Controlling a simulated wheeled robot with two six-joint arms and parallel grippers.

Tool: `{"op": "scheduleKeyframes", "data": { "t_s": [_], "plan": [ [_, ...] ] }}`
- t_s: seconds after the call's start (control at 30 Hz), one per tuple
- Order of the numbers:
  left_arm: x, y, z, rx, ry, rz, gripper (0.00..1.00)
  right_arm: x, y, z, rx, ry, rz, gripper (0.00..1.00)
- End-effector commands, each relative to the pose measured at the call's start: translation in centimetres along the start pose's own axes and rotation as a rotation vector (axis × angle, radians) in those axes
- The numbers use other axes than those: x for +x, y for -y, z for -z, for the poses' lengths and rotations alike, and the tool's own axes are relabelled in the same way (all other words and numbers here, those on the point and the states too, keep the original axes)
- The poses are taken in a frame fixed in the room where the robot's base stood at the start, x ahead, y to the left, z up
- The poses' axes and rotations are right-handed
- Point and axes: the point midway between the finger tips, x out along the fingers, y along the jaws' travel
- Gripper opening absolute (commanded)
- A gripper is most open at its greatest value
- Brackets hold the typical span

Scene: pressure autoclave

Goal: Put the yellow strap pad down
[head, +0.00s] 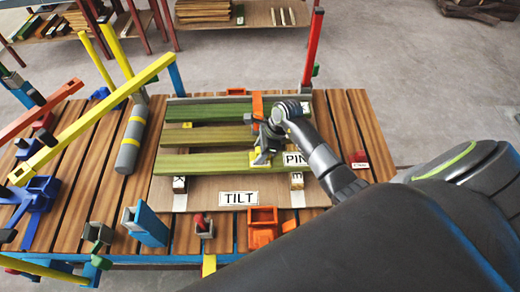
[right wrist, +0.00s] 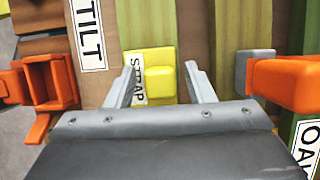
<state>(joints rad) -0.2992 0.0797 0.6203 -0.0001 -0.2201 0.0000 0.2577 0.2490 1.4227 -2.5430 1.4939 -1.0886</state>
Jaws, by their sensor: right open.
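The yellow strap pad (head: 261,159) rests on or against the nearest green board, beneath my right gripper (head: 266,143). In the right wrist view the pad (right wrist: 160,78) shows as a yellow block with a white STRAP label on its left side. The open fingers of my right gripper (right wrist: 160,88) stand on either side of the pad, with a visible gap at each side. I cannot tell whether the pad bears fully on the wood below. My left gripper is not in view.
Several green boards (head: 205,137) lie on a panel labelled TILT (head: 238,198) on the slatted table (head: 60,190). A grey cylinder (head: 130,145) and a yellow bar (head: 95,118) are at left. A red post (head: 313,45) rises behind.

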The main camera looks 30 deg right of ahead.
Motion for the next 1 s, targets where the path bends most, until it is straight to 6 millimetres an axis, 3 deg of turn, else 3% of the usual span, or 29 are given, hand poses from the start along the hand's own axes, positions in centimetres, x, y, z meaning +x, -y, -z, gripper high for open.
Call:
{"op": "scheduleKeyframes", "data": {
  "t_s": [0.27, 0.7, 1.0],
  "plan": [
    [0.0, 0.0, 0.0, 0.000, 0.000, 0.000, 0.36, -1.3, 0.1, -0.1, -0.002, 0.001, 0.003, 0.48],
    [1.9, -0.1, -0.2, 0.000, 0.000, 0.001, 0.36, -9.5, 0.1, 0.0, -0.003, -0.002, 0.006, 0.48],
    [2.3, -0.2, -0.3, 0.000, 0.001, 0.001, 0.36, -12.2, 0.0, -0.1, -0.001, 0.000, 0.001, 0.48]
  ]
}}
